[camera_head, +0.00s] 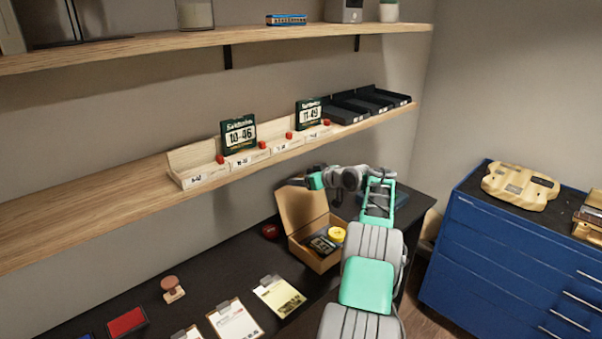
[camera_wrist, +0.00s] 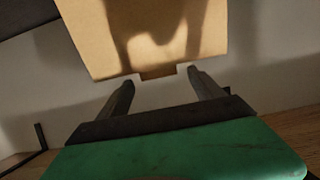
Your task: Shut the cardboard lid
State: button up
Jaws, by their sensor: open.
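The cardboard box (camera_head: 314,259) stands on the dark bench with its lid (camera_head: 302,207) raised up at the back. Inside the box are a dark packet (camera_head: 322,244) and a yellow round item (camera_head: 337,234). My gripper (camera_head: 292,183) is behind and above the lid's upper edge, at the wall side. In the wrist view my gripper (camera_wrist: 164,88) is open and empty, its two fingers pointing at the edge of the lid (camera_wrist: 145,30), which has a small tab (camera_wrist: 158,72). A shadow falls on the lid. I cannot tell whether the fingers touch it.
A wooden shelf (camera_head: 100,206) with labelled bins (camera_head: 205,175) and black trays (camera_head: 345,114) runs above the bench. A red round item (camera_head: 270,231) lies left of the box. Clipboards (camera_head: 279,296) and a stamp (camera_head: 172,288) lie nearer. A blue cabinet (camera_head: 520,262) stands at right.

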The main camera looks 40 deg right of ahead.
jog(key=shift+w+f, duration=0.25)
jog(key=shift+w, duration=0.35)
jog(key=shift+c, duration=0.2)
jog(key=shift+d, duration=0.1)
grip_shut()
